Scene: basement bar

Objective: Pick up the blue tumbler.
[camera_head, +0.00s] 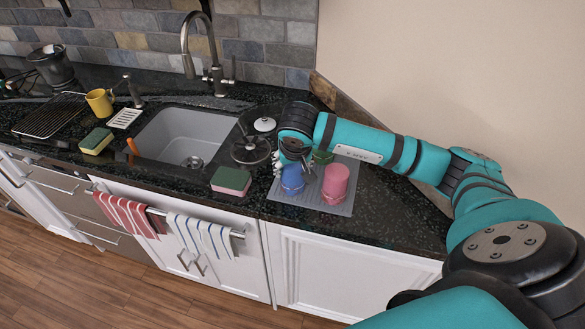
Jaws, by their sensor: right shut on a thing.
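The blue tumbler (292,181) stands on a grey drying mat (339,208) on the dark counter, right of the sink. My right gripper (291,163) reaches down from above and is shut on the blue tumbler near its top. The wrist hides part of the contact. I cannot tell whether the tumbler is off the mat. My left gripper is not in view.
A pink tumbler (335,181) stands close on the right of the blue one, and a green one (322,156) is behind. A green and pink sponge (231,181) lies to the left. The sink (182,135) and faucet (188,45) are farther left.

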